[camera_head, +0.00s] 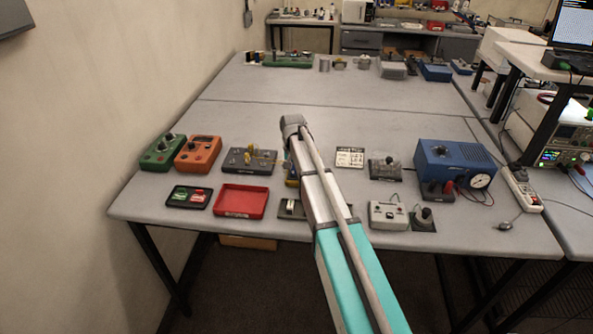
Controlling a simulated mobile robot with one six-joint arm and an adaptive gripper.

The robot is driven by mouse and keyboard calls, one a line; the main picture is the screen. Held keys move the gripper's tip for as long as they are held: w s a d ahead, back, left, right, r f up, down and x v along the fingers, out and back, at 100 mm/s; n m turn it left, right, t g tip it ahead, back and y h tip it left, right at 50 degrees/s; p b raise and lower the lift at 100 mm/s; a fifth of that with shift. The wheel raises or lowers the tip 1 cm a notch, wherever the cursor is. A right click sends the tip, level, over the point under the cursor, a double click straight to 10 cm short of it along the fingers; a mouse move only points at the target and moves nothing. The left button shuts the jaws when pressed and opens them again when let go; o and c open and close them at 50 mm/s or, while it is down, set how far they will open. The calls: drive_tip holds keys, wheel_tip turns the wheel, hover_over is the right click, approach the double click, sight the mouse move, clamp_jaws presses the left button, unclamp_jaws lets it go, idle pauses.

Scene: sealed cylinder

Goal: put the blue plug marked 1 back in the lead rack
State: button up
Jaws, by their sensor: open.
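I cannot make out the blue plug marked 1 or any number at this size. I cannot tell for sure which object is the lead rack. A dark panel (237,161) with small metal and yellow parts lies left of my arm, near the middle of the table. A small blue and yellow item (291,178) shows at the left edge of my arm, mostly hidden by it. My arm reaches in from the bottom right up to the table's middle. Its end bends away behind the link, and my gripper's fingers are hidden.
A green box (162,152) and an orange box (198,152) stand at left, behind a red tray (241,201). A blue box with a gauge (455,165) and a grey box (388,214) stand at right.

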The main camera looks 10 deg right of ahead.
clamp_jaws()
drive_tip(key=shift+r, duration=0.1)
idle(0.4)
drive_tip(key=shift+r+p, duration=0.55)
drive_tip(key=shift+p, duration=0.1)
drive_tip(key=shift+r+p, duration=0.55)
drive_tip(key=shift+p, duration=0.05)
drive_tip(key=shift+r+p, duration=1.7)
drive_tip(key=shift+r, duration=0.05)
